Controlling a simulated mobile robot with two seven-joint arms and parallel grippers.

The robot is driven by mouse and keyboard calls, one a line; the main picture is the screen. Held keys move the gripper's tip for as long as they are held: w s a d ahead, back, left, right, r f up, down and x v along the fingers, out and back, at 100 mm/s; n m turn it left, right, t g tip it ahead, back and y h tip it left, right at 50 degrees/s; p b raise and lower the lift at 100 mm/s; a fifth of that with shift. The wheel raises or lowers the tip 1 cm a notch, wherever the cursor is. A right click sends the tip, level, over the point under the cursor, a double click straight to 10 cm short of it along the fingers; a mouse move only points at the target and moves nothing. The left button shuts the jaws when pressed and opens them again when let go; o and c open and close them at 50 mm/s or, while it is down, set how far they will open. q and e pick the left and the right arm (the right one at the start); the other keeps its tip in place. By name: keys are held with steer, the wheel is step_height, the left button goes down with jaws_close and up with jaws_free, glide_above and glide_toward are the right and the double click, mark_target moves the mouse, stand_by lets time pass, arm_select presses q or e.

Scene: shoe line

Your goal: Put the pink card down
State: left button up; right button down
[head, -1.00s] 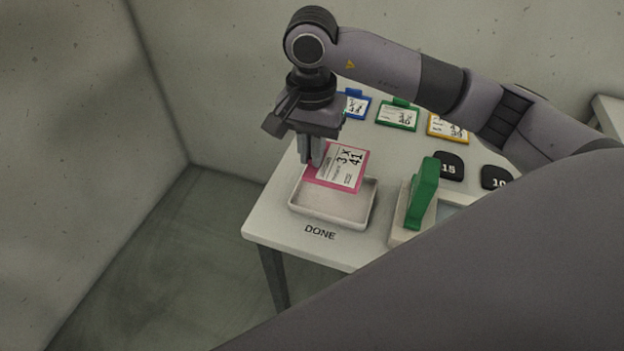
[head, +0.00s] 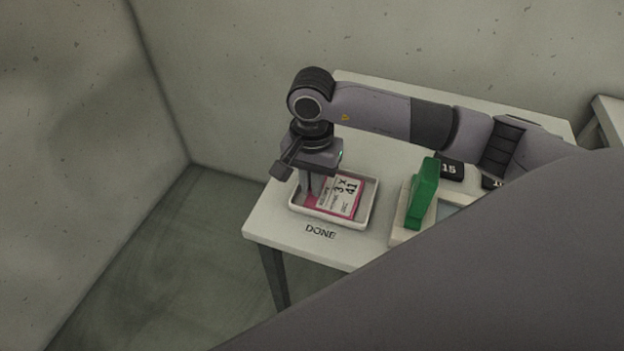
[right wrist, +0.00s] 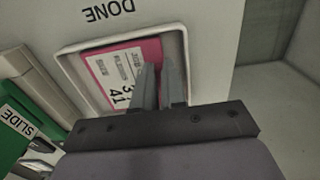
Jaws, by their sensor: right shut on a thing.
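The pink card (head: 339,197) has a white label reading "3 x 41" and lies low within the walls of the white tray (head: 331,224) marked DONE. My right gripper (head: 312,202) reaches down into the tray and is shut on the card's left edge. In the right wrist view the pink card (right wrist: 117,70) shows inside the tray (right wrist: 72,54), with the fingertips (right wrist: 160,75) at its edge. Whether the card touches the tray floor I cannot tell. My left gripper is not in view.
A green block-like handle (head: 424,192) stands on a pale base right of the tray; the right wrist view shows a SLIDE label there. A dark pad marked 15 (head: 450,168) lies behind it. The table's front left edge is close to the tray.

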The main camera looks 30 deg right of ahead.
steer(key=c, duration=1.2)
jaws_free()
steer(key=shift+r+p, duration=0.2)
steer(key=shift+p, duration=0.15)
step_height(320, 180, up, 12)
steer(key=b, duration=0.1)
steer(key=shift+f, duration=0.1)
